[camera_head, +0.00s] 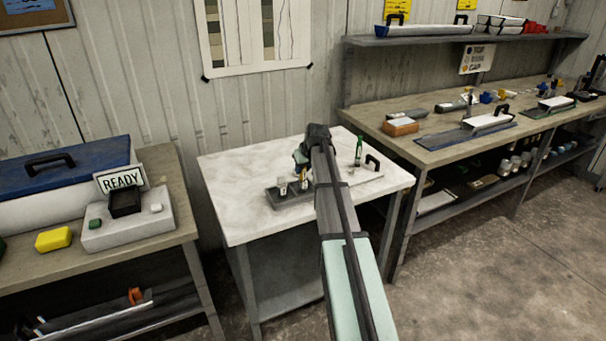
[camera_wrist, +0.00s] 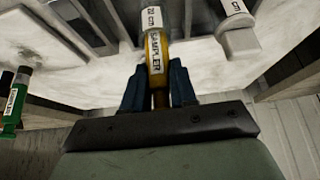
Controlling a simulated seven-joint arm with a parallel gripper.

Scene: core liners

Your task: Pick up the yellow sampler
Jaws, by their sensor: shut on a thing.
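The yellow sampler (camera_wrist: 155,52) stands between the two blue fingers of my gripper (camera_wrist: 158,88) in the wrist view. It carries white labels, one reading SAMPLER. My gripper is shut on it. In the head view my gripper (camera_head: 301,157) is over the white table, largely covered by my arm, and a small yellow part of the sampler (camera_head: 303,173) shows below it. I cannot tell whether the sampler is clear of the dark rack (camera_head: 275,199) under it.
A green labelled sampler (camera_head: 358,150) stands to the right on the white table (camera_head: 235,215); it also shows at the left in the wrist view. A white labelled piece (camera_wrist: 240,38) is close on the right. The table's left part is clear.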

